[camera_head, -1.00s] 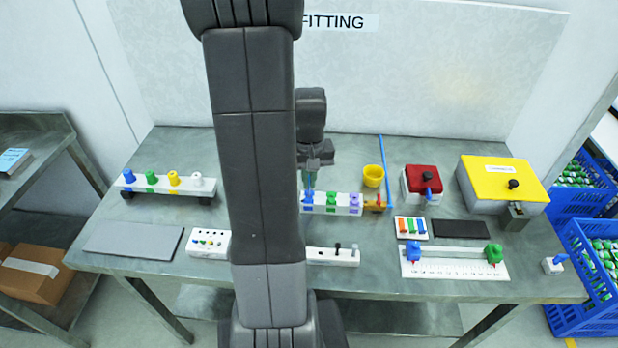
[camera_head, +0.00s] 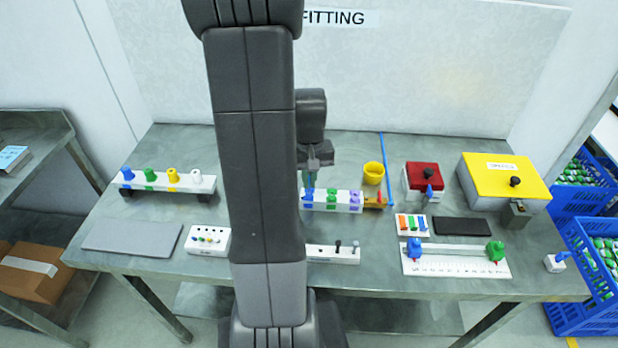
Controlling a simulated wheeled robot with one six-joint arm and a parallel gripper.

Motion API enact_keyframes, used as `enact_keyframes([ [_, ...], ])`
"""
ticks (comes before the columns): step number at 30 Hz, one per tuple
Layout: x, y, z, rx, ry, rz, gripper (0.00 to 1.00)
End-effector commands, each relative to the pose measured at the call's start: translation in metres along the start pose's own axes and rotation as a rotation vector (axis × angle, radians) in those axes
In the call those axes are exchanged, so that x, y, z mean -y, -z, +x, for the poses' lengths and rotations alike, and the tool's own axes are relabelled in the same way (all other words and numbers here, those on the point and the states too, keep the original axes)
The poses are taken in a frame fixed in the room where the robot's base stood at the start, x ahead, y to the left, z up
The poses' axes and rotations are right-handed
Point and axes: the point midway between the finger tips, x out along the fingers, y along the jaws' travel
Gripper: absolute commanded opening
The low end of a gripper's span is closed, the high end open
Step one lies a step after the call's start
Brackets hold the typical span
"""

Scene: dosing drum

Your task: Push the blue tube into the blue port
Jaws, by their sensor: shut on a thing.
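A white block (camera_head: 346,208) near the middle of the table carries a blue port (camera_head: 308,196), a green port and a purple port in a row. My gripper (camera_head: 310,173) points down just above the blue port, at the block's left end. It is shut on a slim thing, which I take to be the blue tube (camera_head: 309,183); little of it shows. Its lower end is at or just above the blue port, and I cannot tell whether it is inside. My arm hides the area left of the block.
A long blue rod or hose (camera_head: 384,160) and a yellow cup (camera_head: 373,173) are right of the gripper. A red box (camera_head: 421,178) and yellow-topped box (camera_head: 500,178) stand farther right. A white rack (camera_head: 190,183) with coloured pegs is at left. Bare table lies behind the block.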

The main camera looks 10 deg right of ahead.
Motion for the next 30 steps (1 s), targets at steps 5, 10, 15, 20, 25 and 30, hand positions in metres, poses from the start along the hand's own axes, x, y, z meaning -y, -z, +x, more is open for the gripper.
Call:
enact_keyframes([
  [5,0.0,0.0,0.006,0.0,0.0,0.0,0.0],
  [10,0.0,0.0,0.01,0.0,0.0,0.0,0.0],
  [15,0.0,0.0,0.014,0.0,0.0,0.0,0.0],
  [20,0.0,0.0,0.014,0.0,0.0,0.0,0.0],
  [25,0.0,0.0,0.014,0.0,0.0,0.0,0.31],
  [30,0.0,0.0,0.014,0.0,0.0,0.0,0.31],
])
